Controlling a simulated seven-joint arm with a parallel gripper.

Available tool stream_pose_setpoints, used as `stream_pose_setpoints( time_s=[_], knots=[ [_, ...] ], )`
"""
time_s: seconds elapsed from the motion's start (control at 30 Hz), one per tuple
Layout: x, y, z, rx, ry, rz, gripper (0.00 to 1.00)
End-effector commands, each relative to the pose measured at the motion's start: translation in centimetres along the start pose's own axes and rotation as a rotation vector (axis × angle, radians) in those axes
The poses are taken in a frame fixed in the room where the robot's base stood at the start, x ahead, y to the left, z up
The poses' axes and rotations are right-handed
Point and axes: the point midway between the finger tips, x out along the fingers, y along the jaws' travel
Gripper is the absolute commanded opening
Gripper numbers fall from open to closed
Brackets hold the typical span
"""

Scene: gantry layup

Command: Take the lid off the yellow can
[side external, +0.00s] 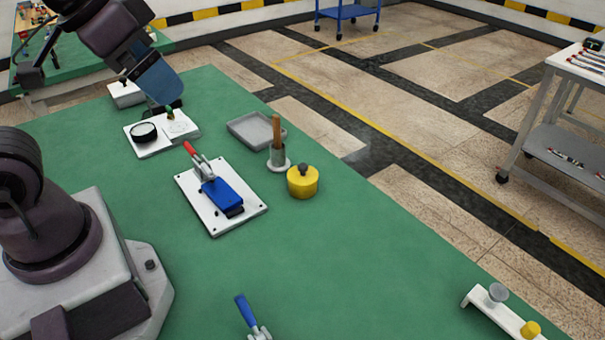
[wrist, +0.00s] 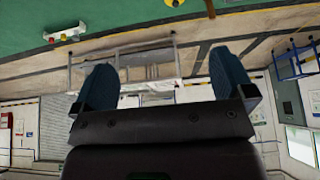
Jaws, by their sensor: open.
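The yellow can (side external: 302,184) stands upright on the green table, right of the blue clamp. Its lid (side external: 303,171) sits on top with a dark round knob. What looks like the can's yellow edge (wrist: 174,4) shows at the top of the wrist view, mostly cut off. My gripper (side external: 163,92) is at the upper left of the side view, above the table's far part and well apart from the can. In the wrist view my gripper (wrist: 165,80) has its two blue fingers spread with nothing between them.
A wooden-handled tool (side external: 277,135) in a holder stands close behind the can, near a grey tray (side external: 252,130). A blue toggle clamp (side external: 221,193) is on a white plate left of it. A white rack (side external: 505,315) is at lower right.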

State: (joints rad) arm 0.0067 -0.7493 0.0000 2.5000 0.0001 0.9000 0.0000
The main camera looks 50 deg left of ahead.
Motion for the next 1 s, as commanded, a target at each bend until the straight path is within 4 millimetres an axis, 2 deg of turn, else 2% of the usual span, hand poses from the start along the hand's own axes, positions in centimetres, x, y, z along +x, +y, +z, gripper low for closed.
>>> stream_pose_setpoints(
  time_s=[0.13, 0.27, 0.47, 0.6, 0.8, 1.0],
  knots=[
    [1.9, 1.0, 0.3, 0.042, -0.097, 0.033, 1.00],
    [4.7, 1.8, -0.4, 0.067, -0.227, 0.063, 1.00],
    [10.4, 2.7, -2.5, -0.017, -0.371, 0.026, 1.00],
    [15.2, 2.8, -3.9, -0.125, -0.424, -0.066, 1.00],
    [22.1, 2.2, -5.8, -0.310, -0.398, -0.252, 1.00],
    [26.9, 0.8, -8.8, -0.540, -0.240, -0.396, 1.00]
  ],
)
